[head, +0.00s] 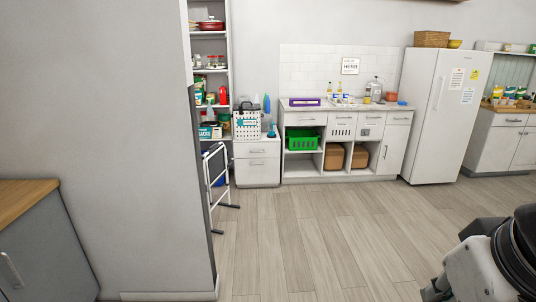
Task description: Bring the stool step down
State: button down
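A folding step stool with a white tubular frame (225,177) and dark feet stands on the floor left of centre. It is beside the grey wall end, and the wall edge hides its left part. A blue patch shows behind its frame. I cannot make out the position of its step from here. My arm is in the bottom right corner, far from the stool. A dark and metallic part at its lower left, perhaps my gripper (436,291), is cut off by the frame edge, and its opening cannot be seen.
The grey wall (130,150) and a wood-topped cabinet (40,240) bound the left. Shelves (209,90) and a white drawer unit (257,165) stand behind the stool. A counter (345,119) and fridge (437,115) line the back. The middle plank floor (320,240) is clear.

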aim_at(216, 163)
jog(key=i+j+u, duration=0.15)
jog(key=i, duration=1.1)
jog(key=i+u, duration=0.15)
jog(key=i, duration=1.1)
jog(key=i+l+u, duration=0.1)
jog(key=i, duration=1.15)
jog(key=i+l+u, duration=0.1)
jog(key=i+u, duration=0.2)
jog(key=i+l+u, duration=0.15)
jog(key=i+u, duration=0.2)
jog(key=i+l+u, duration=0.3)
jog(key=i, duration=0.2)
